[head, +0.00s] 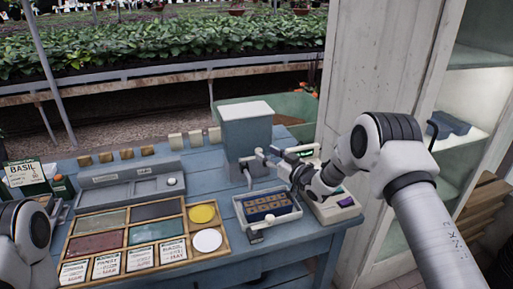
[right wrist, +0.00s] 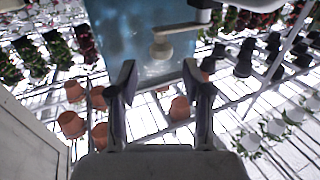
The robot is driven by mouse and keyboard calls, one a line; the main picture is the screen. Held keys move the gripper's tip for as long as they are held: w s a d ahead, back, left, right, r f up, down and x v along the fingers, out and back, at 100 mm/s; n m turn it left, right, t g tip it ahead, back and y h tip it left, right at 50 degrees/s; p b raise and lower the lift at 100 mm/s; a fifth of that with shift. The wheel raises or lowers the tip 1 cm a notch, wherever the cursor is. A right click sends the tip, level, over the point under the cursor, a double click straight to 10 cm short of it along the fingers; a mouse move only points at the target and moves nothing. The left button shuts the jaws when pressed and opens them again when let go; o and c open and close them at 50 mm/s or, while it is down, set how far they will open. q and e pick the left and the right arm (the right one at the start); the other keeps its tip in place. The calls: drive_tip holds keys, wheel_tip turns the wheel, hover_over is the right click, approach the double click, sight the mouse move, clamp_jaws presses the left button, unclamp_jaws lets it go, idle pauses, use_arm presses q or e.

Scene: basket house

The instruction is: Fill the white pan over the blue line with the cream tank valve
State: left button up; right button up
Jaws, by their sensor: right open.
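The blue-grey tank (head: 246,135) with a pale lid stands at the back of the blue table. Its cream valve (right wrist: 160,46) shows in the right wrist view, in front of the tank wall and beyond the fingertips. The white pan (head: 275,219) sits below and in front of the tank, with a blue and brown gridded inside. I cannot make out the blue line or any water level. My right gripper (right wrist: 160,78) is open, its two fingers spread either side of the valve's line and apart from it. My left gripper is out of view; only part of my left arm shows.
A wooden divided tray (head: 146,238) with coloured compartments and seed cards lies left of the pan. A grey dish station (head: 130,185) is behind it. A small device (head: 338,207) stands right of the pan. A white cabinet post (head: 375,70) bounds the right side.

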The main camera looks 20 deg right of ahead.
sight(259, 150)
drive_tip(key=x, duration=0.5)
drive_tip(key=shift+a+f, duration=0.15)
drive_tip(key=shift+f, duration=0.25)
drive_tip(key=shift+s+r, duration=0.25)
clamp_jaws()
drive_tip(key=shift+f+h, duration=0.1)
drive_tip(key=shift+h, duration=0.2)
drive_tip(key=shift+s+a+m+t+h+b, duration=0.15)
drive_tip(key=shift+s+m+h+b, duration=0.45)
drive_tip(key=shift+m+h, duration=1)
drive_tip(key=shift+s+a+m+t+h+b, duration=0.2)
drive_tip(key=shift+s+m+h+b, duration=0.6)
drive_tip(key=shift+h, duration=1.4)
drive_tip(key=shift+s+a+m+t+h+b, duration=0.2)
drive_tip(key=shift+m+h+b, duration=0.35)
drive_tip(key=shift+m+h, duration=1.15)
drive_tip(key=shift+s+d+h, duration=0.1)
drive_tip(key=shift+h, duration=0.3)
